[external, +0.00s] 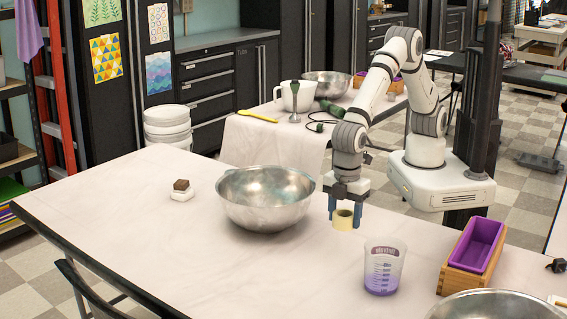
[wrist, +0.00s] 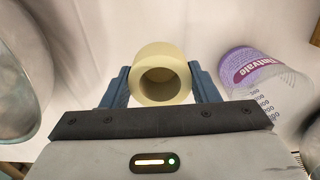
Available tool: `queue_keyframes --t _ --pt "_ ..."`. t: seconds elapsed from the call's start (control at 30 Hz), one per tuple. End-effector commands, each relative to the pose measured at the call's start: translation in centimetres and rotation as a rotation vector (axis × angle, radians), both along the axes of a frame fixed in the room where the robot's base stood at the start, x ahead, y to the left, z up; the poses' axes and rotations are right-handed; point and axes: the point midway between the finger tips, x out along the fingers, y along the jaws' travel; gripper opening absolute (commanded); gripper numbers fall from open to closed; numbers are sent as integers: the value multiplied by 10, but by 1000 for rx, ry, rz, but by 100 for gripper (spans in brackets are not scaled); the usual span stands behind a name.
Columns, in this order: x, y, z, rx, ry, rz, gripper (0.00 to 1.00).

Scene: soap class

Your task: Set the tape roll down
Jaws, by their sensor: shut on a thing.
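The tape roll (external: 343,218) is pale yellow, with its round hole facing the wrist camera. My gripper (external: 346,210) is shut on it, with a blue finger on each side of the roll. The roll (wrist: 162,56) also shows between the fingers of my gripper (wrist: 161,84) in the wrist view. It is over the pale table (external: 130,215), between the metal bowl and the measuring cup. I cannot tell whether its underside touches the table.
A large metal bowl (external: 265,205) stands left of the roll. A measuring cup with purple liquid (external: 383,272) stands in front to the right, near a wooden mold with purple lining (external: 472,250). Another bowl (external: 495,306) is at the front right. The table's front left is clear.

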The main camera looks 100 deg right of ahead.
Motion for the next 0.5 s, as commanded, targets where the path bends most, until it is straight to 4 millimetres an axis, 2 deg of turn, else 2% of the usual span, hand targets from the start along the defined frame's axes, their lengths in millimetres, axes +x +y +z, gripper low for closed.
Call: queue_keyframes --t 0.2,0.5 --pt "-1 -1 -43 -4 4 0 31" --pt "0 -1 -71 -3 3 -1 31"
